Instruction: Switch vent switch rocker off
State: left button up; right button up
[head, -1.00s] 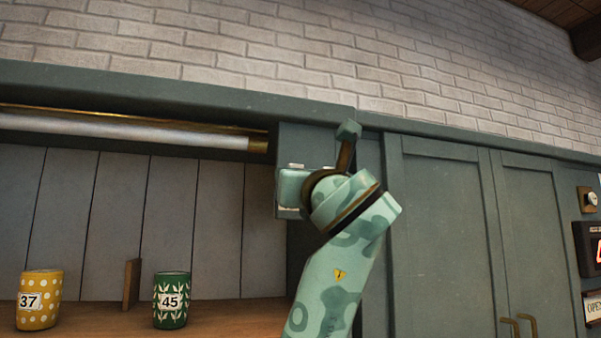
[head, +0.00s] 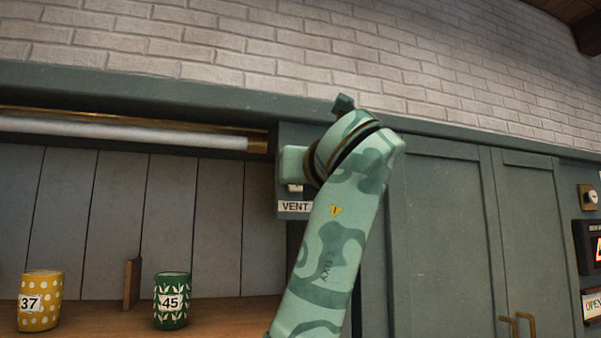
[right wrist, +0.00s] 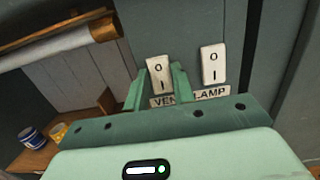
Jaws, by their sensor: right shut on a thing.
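The white vent switch rocker (right wrist: 158,71) shows in the right wrist view above the VENT label (right wrist: 164,101), with an O at its top and an I below. My right gripper (right wrist: 159,84) has its two green fingers on either side of the rocker, shut on it. In the head view the VENT label (head: 294,206) shows on the grey-green post, and my right arm hides most of the rocker. I cannot tell which way it is tipped. My left gripper is not in view.
The white lamp rocker (right wrist: 213,65) is close to the right of the vent rocker, over the partly covered LAMP label (right wrist: 211,92). A yellow dotted cup (head: 40,301) and a green leaf-patterned cup (head: 172,300) stand on the shelf at left. Closed cabinet doors (head: 450,230) are at right.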

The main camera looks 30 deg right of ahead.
jog(key=o, duration=1)
jog(key=shift+s, duration=0.15)
jog(key=b+v, duration=0.9)
jog(key=v, duration=0.7)
jog(key=shift+a, duration=0.15)
